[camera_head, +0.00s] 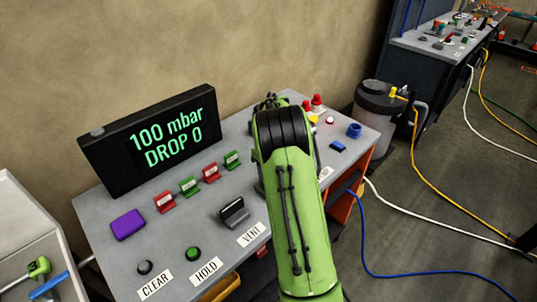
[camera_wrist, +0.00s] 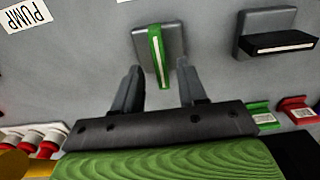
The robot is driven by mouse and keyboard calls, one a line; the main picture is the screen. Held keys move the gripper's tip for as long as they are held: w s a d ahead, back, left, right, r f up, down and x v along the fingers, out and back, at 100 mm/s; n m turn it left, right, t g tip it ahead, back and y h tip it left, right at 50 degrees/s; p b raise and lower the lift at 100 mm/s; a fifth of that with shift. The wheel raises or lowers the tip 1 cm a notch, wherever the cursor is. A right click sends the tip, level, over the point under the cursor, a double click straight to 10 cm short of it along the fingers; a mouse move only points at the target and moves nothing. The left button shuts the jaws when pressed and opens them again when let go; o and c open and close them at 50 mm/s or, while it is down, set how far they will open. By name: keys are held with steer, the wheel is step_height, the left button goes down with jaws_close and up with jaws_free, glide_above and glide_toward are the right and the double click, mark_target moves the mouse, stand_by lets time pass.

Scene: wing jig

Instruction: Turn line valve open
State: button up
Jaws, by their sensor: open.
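A green lever handle with a white strip (camera_wrist: 157,58) stands on a grey valve base (camera_wrist: 174,38) in the wrist view. It is probably the line valve, but its label is cut off at the top edge. My gripper (camera_wrist: 159,70) is open, with one finger on each side of the green handle's lower end. Gaps show between both fingers and the handle. In the head view my green arm hides the gripper and this valve. A second valve with a black handle (camera_wrist: 280,43) is to the right; it also shows by the VENT label in the head view (camera_head: 233,212).
The grey console (camera_head: 110,222) carries a display reading 100 mbar, DROP 0 (camera_head: 150,140). Red and green clips (camera_head: 188,186) and a purple block (camera_head: 128,224) sit left of my arm. Red knobs (camera_head: 317,103) and a blue knob (camera_head: 354,130) are at right. A PUMP label (camera_wrist: 22,14) is top left.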

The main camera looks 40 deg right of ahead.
step_height(320, 180, up, 13)
steer(key=p, duration=0.2)
stand_by(0.3)
steer(key=s+a+r+m+t, duration=0.1)
steer(key=s+a+r, duration=0.4)
steer(key=a+r, duration=0.15)
steer(key=s+a+r+t, duration=0.2)
steer(key=s+a+r, duration=0.3)
steer(key=a, duration=0.3)
steer(key=s+a+f+t, duration=0.1)
steer(key=s+a+f, duration=0.1)
steer(key=s, duration=0.6)
steer(key=s+a+f+t, duration=0.1)
steer(key=s+a, duration=0.4)
steer(key=s, duration=0.3)
steer(key=shift+s+a+f+m+t, duration=0.2)
steer(key=shift+s+f+m+t, duration=0.1)
steer(key=shift+s+f+m, duration=0.1)
